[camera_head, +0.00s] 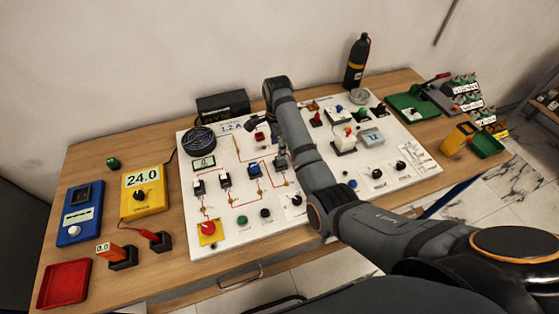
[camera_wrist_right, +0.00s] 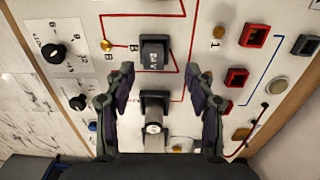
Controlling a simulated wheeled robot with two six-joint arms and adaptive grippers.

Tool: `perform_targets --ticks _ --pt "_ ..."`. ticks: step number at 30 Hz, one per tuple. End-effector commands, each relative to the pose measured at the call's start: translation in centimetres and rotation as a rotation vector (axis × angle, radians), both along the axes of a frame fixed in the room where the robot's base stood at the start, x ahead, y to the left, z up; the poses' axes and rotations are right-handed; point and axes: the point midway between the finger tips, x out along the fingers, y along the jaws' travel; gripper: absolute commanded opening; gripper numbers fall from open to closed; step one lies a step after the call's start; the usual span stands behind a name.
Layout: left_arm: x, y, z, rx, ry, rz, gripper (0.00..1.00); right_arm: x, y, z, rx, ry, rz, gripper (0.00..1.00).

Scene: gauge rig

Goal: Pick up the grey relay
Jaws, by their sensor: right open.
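The grey relay (camera_wrist_right: 154,52) is a dark grey block with a pale marking on the white panel. In the right wrist view it is just beyond my right gripper's fingertips (camera_wrist_right: 160,74). The fingers are spread apart, one on each side, with nothing held between them. In the head view the relay (camera_head: 281,163) is partly hidden near the panel's middle, under my right gripper (camera_head: 279,148), which my own arm partly covers. My left gripper does not show.
A dark part with a shiny knob (camera_wrist_right: 153,127) is between the fingers' bases. Red blocks (camera_wrist_right: 237,77) stand to the right, black knobs (camera_wrist_right: 53,53) to the left.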

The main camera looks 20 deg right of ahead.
Motion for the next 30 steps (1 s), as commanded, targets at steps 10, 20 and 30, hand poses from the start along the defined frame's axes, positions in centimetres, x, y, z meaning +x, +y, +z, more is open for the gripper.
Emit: perform_targets --ticks 10,20,30 --pt "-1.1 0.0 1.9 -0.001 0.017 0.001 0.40 -0.5 -0.4 -4.6 0.000 0.004 0.001 0.55" --pt "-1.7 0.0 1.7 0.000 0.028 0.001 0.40 -0.5 -0.4 -4.7 0.000 0.002 0.000 0.37" --pt "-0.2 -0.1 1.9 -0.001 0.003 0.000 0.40 -0.5 -0.4 -4.7 0.000 0.002 0.001 0.00"
